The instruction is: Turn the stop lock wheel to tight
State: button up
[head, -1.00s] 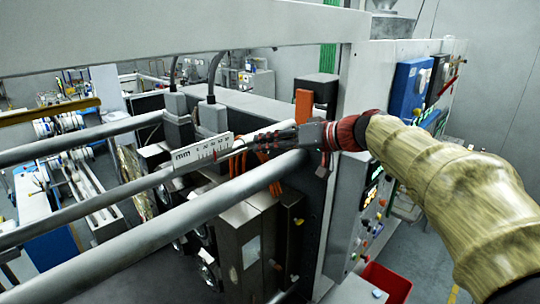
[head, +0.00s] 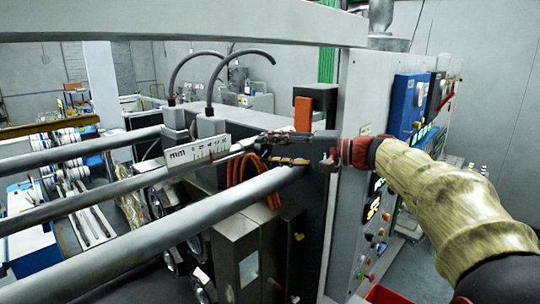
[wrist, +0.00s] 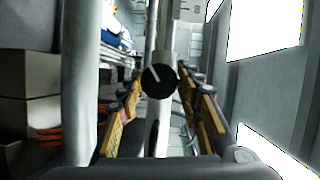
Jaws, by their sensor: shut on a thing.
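The stop lock wheel (wrist: 159,81) is a small round black knob with a white line on its face, which points to the upper left in the wrist view. It sits on a grey rod beside the white mm scale (head: 198,151). My gripper (head: 262,142) reaches in from the right at the rod's right end. In the wrist view its yellow-padded fingers (wrist: 157,84) are on either side of the wheel, shut on it. I cannot see a tight mark.
A thick grey bar (head: 190,230) runs just in front of my gripper, and another bar (head: 80,150) lies behind. A pale beam (head: 180,22) crosses above. A control panel wall (head: 345,170) stands close on the right. Orange cables (head: 238,168) hang under the rod.

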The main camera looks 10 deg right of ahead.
jog(key=m, duration=0.2)
jog(key=m+t+y+b, duration=0.1)
jog(key=m, duration=0.1)
jog(key=m+y+b, duration=0.1)
jog(key=m, duration=0.1)
jog(key=shift+f+t, duration=0.3)
jog(key=shift+f, duration=0.05)
jog(key=m+t, duration=0.1)
jog(key=m, duration=0.2)
jog(key=m+t+b, duration=0.1)
jog(key=m, duration=0.3)
jog(key=shift+f+m+t, duration=0.2)
jog(key=shift+m+t, duration=0.1)
jog(key=shift+t, duration=0.1)
jog(key=o, duration=1.1)
jog(key=shift+r, duration=0.15)
jog(key=shift+o, duration=0.2)
jog(key=v, duration=1.2)
